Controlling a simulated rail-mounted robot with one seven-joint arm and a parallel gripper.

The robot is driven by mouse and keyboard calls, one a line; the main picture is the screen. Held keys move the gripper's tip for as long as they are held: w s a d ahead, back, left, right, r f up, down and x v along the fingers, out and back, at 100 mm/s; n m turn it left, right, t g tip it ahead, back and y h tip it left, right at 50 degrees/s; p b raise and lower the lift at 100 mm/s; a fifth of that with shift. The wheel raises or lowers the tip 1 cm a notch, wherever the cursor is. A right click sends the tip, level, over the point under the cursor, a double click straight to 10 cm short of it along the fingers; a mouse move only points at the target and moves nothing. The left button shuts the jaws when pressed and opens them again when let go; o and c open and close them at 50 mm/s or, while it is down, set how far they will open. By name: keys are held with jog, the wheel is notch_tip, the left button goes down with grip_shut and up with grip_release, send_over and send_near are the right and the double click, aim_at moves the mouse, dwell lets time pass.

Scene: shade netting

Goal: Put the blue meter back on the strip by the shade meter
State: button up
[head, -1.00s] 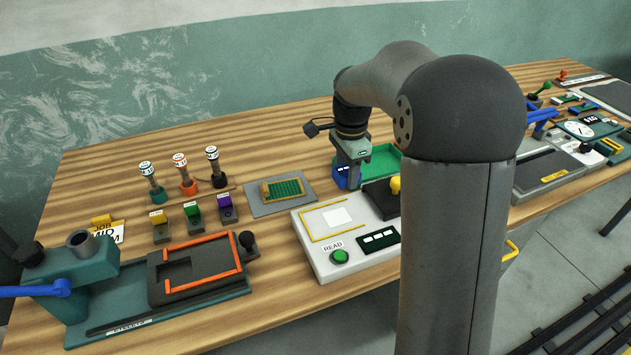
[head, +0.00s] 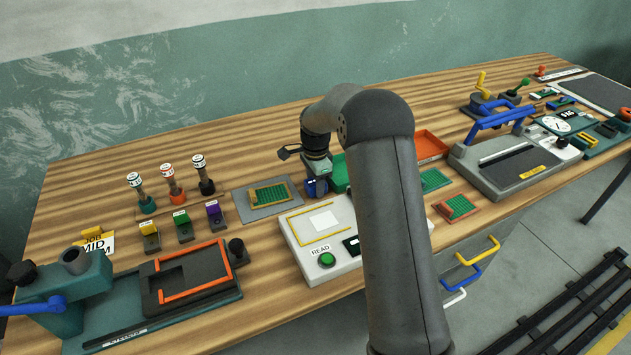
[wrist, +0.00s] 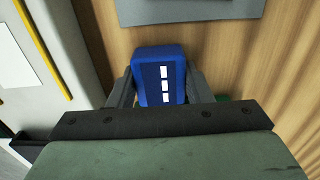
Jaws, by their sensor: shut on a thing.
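The blue meter (wrist: 160,75), a blue block with white display windows, is between the two fingers of my gripper (wrist: 163,88) in the wrist view. My gripper is shut on it. In the head view, my gripper (head: 318,186) points down at the back edge of the white shade meter (head: 320,266), with the blue meter (head: 311,187) partly showing at its tip. The shade meter has a green READ button and a yellow-cornered pad. Whether the blue meter touches the bench is unclear. I cannot make out the strip.
A grey mat (head: 244,208) with a green netting sample lies just left of my gripper. A green tray (head: 340,174) is close on its right. Yellow, green and purple blocks (head: 182,222) stand further left. Bare wood lies behind.

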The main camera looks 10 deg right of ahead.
jog(key=shift+f, duration=0.1)
jog(key=shift+f, duration=0.15)
jog(key=o, duration=1.2)
jog(key=shift+c, duration=0.2)
notch_tip(320, 180, up, 12)
jog(key=b, duration=0.1)
jog(key=s+r+n, duration=0.3)
jog(key=s, duration=0.3)
jog(key=s+f+n, duration=0.3)
jog(key=s+n, duration=0.9)
jog(key=s, duration=2.1)
jog(key=shift+a+n, duration=0.25)
jog(key=shift+n, duration=0.05)
